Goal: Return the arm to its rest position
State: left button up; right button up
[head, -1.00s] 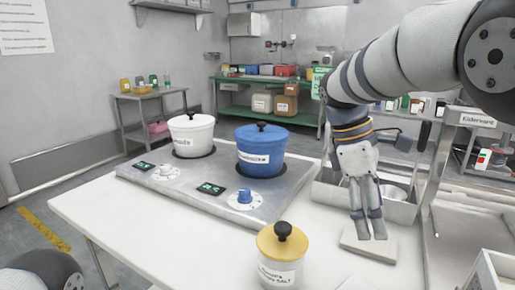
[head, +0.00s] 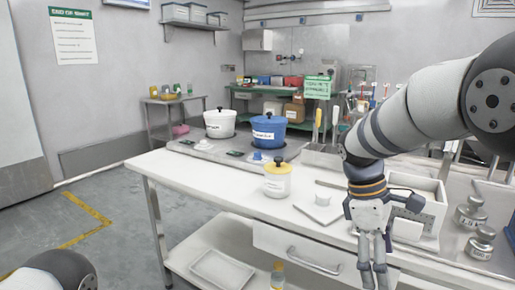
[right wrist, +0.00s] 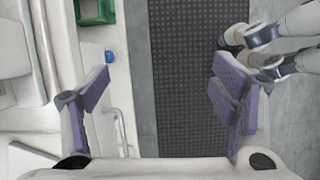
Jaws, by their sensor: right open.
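My right gripper (head: 374,272) hangs pointing down in front of the white table (head: 190,180), near its drawer. It also shows in the right wrist view (right wrist: 163,78), with its purple finger pads wide apart and nothing between them, over a dark ribbed floor mat (right wrist: 185,100). My left gripper is outside the frames; only a rounded part of my left arm shows at the bottom left of the head view.
Metal weights (head: 479,240) stand at the right. A drawer handle (head: 312,262) sticks out at the front. Floor at the left is clear.

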notch_tip(320, 180, down, 13)
jog(key=s+m+y, duration=0.1)
jog(key=s+m, duration=0.1)
jog(key=s+f+m+y, duration=0.1)
jog(key=s+f+m, duration=0.1)
jog(key=s+f, duration=0.85)
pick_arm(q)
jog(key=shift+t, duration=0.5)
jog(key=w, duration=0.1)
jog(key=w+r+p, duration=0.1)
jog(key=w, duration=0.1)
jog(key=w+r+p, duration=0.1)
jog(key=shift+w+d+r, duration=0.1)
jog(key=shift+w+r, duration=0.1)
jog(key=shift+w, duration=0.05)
pick_arm(e)
jog(key=s+f+m+y, duration=0.1)
jog(key=s+m, duration=0.6)
jog(key=s, duration=1.8)
jog(key=shift+s+a+f+m, duration=0.2)
jog(key=shift+s+f+m, duration=0.15)
jog(key=shift+f, duration=0.25)
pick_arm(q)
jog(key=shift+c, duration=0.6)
